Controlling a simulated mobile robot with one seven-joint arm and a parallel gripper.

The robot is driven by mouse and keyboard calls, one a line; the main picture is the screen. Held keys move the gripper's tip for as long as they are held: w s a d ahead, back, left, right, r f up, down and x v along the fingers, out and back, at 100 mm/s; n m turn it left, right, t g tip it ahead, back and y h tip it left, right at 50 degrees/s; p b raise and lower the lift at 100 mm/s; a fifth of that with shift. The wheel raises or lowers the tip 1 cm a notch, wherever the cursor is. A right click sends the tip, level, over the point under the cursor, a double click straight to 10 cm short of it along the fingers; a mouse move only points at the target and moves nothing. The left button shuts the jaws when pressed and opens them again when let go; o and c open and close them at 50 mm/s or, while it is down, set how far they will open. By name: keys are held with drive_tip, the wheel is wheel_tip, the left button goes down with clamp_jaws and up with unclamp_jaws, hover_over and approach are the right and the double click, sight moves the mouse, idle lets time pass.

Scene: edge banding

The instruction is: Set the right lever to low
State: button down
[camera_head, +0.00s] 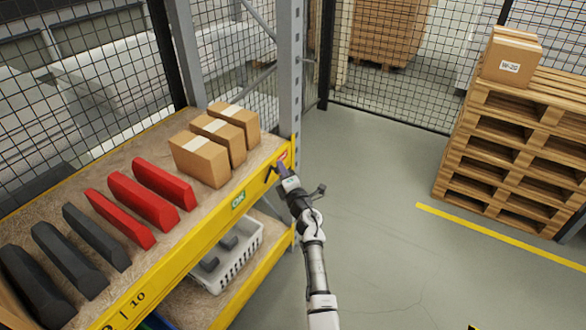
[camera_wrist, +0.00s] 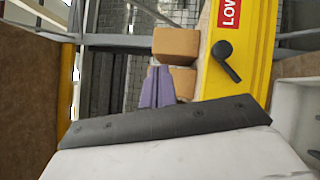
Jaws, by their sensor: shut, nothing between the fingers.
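A black lever (camera_wrist: 225,58) is mounted on the yellow shelf beam, just below a red LOW label (camera_wrist: 229,12) in the wrist view. Its round hub is at the top and its handle slants down and to the right. My gripper (camera_wrist: 158,88) shows two purple fingers, shut and empty, left of the lever and apart from it in the picture. In the head view my gripper (camera_head: 280,170) is at the right end of the yellow beam (camera_head: 200,234), close to a small red label (camera_head: 283,155). I cannot clearly make out the lever there.
A green OK label (camera_head: 238,201) is farther left on the beam. Cardboard boxes (camera_head: 200,160) and red pieces (camera_head: 142,202) sit on the shelf. A white basket (camera_head: 232,262) is below. Pallets (camera_head: 510,150) stand at the right, with open floor between.

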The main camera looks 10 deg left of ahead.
drive_tip(key=s+d+r+p, duration=0.1)
drive_tip(key=s+d+r, duration=0.2)
drive_tip(key=s+d, duration=0.1)
idle(0.7)
